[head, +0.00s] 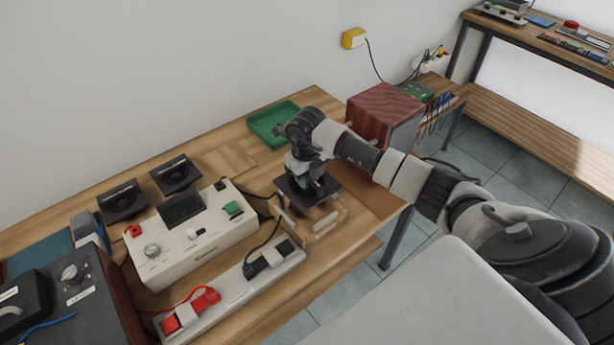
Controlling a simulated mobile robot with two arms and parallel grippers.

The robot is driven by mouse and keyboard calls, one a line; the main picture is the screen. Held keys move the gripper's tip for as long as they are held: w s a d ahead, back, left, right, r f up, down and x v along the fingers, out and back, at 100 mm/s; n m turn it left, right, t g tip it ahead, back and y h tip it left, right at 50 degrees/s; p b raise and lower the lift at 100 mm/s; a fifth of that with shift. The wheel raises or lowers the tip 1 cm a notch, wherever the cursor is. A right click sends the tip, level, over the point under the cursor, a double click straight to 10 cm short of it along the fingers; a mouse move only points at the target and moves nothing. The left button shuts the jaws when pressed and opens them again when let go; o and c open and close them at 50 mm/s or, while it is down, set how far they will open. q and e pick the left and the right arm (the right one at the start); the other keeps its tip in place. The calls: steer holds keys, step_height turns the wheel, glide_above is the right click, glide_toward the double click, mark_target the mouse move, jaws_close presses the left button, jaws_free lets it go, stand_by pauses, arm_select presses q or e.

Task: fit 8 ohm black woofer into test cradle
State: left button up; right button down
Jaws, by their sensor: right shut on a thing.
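My right gripper (306,179) reaches in from the right and is shut on a black square-framed woofer (296,196). The woofer is low over the bench, right of the white test box. Pale wooden pieces, which look like the test cradle (326,222), show just below and beside it. The gripper and woofer hide part of them, so I cannot tell whether the woofer touches or sits in them. Two similar black speakers (122,202) (175,174) rest behind the white box. No ohm marking is readable. My left gripper is not in view.
The white test box (190,238) with a screen stands left of the gripper. A clip strip (240,293) with red and black clips lies in front. A green tray (272,126) is behind, and a red-brown wooden cabinet (383,115) stands close behind my right arm.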

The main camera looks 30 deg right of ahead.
steer(key=shift+f+b, duration=3.15)
steer(key=shift+f, duration=0.8)
steer(key=c, duration=1.1)
jaws_free()
steer(key=shift+o, duration=0.4)
steer(key=shift+s+f, duration=0.1)
steer(key=shift+f, duration=0.05)
step_height(320, 180, up, 11)
steer(key=shift+a+r+b, duration=0.1)
steer(key=shift+b, duration=0.65)
steer(key=shift+r+p, duration=2.8)
steer(key=shift+r, duration=1.15)
